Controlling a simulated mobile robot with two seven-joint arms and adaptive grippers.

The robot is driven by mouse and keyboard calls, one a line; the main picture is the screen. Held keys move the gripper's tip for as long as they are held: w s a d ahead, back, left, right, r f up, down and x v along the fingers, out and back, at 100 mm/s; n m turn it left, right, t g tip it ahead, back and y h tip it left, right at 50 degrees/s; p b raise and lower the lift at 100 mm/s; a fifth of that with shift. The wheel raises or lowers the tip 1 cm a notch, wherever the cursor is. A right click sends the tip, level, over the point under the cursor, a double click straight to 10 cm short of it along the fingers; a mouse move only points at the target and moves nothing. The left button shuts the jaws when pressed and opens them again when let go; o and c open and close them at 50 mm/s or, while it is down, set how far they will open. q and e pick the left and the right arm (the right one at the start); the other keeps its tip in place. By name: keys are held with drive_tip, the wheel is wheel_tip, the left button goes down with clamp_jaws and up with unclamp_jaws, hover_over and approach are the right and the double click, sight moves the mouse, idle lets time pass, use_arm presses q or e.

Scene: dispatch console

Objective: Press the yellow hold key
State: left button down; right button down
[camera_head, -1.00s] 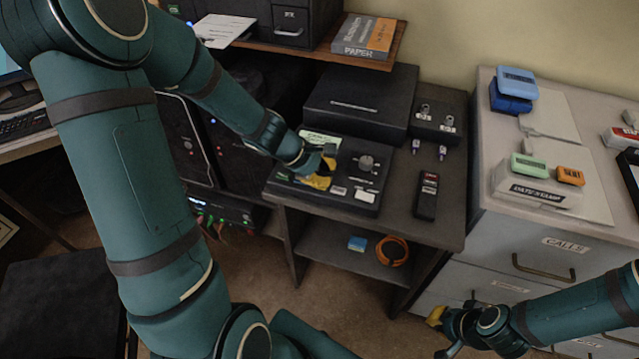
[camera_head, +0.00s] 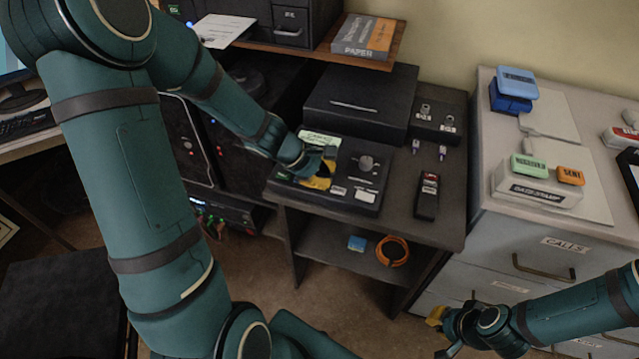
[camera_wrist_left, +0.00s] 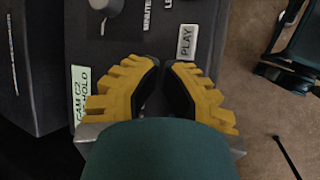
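The dark console (camera_head: 368,148) stands on the desk with a round knob, white labelled keys and a pale green label strip (camera_head: 320,139). In the left wrist view this label (camera_wrist_left: 92,95) reads "CAM C2 HOLD". My left gripper (camera_head: 325,172) is low over the console's left part, just in front of that label. Its yellow fingers (camera_wrist_left: 163,68) come nearly together at the tips, with nothing visible between them. I cannot make out the yellow hold key apart from the yellow fingers; contact cannot be told. My right gripper (camera_head: 439,334) is open and empty, low in front of the drawers.
A PLAY label (camera_wrist_left: 187,41) lies just beyond the left fingertips in the wrist view. A dark handset (camera_head: 427,196) and a switch box (camera_head: 438,121) are right of the console. A filing cabinet (camera_head: 478,205) with stamps stands at the right. An orange cable coil (camera_head: 392,251) is on the shelf below.

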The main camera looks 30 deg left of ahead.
use_arm(q)
drive_tip(key=shift+r, duration=0.1)
drive_tip(key=shift+r+p, duration=0.65)
drive_tip(key=shift+r, duration=0.05)
wheel_tip(320, 180, up, 5)
drive_tip(key=p, duration=0.4)
idle(1.0)
